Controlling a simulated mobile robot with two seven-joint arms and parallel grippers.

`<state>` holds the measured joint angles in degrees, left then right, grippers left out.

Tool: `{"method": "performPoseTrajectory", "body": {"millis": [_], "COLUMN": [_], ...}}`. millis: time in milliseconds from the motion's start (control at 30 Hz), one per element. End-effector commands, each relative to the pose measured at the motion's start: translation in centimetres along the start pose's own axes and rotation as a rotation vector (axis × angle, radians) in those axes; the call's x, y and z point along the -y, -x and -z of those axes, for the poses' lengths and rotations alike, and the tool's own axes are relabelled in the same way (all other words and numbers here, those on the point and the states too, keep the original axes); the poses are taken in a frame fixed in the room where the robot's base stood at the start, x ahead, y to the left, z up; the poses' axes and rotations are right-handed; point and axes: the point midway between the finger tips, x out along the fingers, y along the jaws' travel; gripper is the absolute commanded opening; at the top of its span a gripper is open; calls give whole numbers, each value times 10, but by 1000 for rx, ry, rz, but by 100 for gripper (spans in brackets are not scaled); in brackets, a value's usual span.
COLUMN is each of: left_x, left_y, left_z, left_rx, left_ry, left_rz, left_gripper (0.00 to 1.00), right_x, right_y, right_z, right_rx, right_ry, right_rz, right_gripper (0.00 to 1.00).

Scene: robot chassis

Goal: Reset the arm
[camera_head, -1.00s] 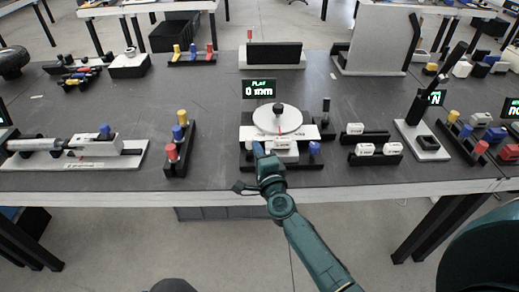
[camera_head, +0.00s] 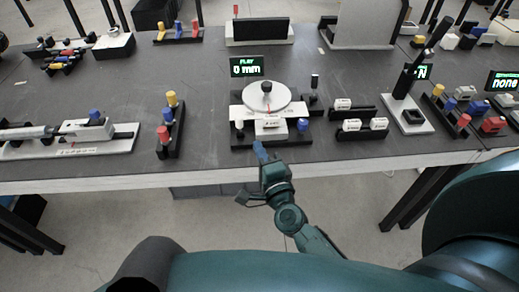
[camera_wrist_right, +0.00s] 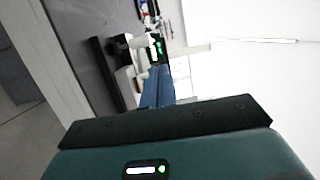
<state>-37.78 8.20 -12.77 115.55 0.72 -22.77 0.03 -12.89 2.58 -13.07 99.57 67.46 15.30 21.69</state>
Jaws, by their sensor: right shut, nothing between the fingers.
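My right arm (camera_head: 287,212) reaches up from the lower right in the head view. Its gripper (camera_head: 260,151) has blue fingers, shut and empty, over the table's front edge and just in front of a white-and-black device. That device has a round white disc (camera_head: 283,99) with a dark knob, and a display (camera_head: 247,67) reading "PLAY 0 mm" behind it. In the right wrist view the blue fingers (camera_wrist_right: 157,88) lie together, pointing towards the device's base. I cannot tell whether they touch it. My left gripper is out of view.
The dark table (camera_head: 215,100) carries a rack of coloured knobs (camera_head: 168,126) at left, black holders with white blocks (camera_head: 363,128) at right, and a stand with a black lever (camera_head: 404,115). Free floor lies in front of the table.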

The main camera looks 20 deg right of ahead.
Motion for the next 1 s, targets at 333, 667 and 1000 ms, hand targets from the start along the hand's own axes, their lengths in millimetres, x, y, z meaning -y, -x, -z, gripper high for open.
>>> {"method": "performPoseTrajectory", "body": {"millis": [333,667,1000], "left_x": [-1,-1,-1], "left_y": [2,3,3], "left_z": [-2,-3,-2], "left_rx": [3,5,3], "left_ry": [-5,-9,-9], "left_rz": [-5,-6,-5], "left_gripper": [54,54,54], "right_x": [0,-18,-92], "right_y": [0,39,156], "right_z": [0,-24,-36], "right_rx": [0,176,641], "right_ry": [0,358,1306], "right_rz": [0,-44,-233], "right_gripper": [0,0,0]}}
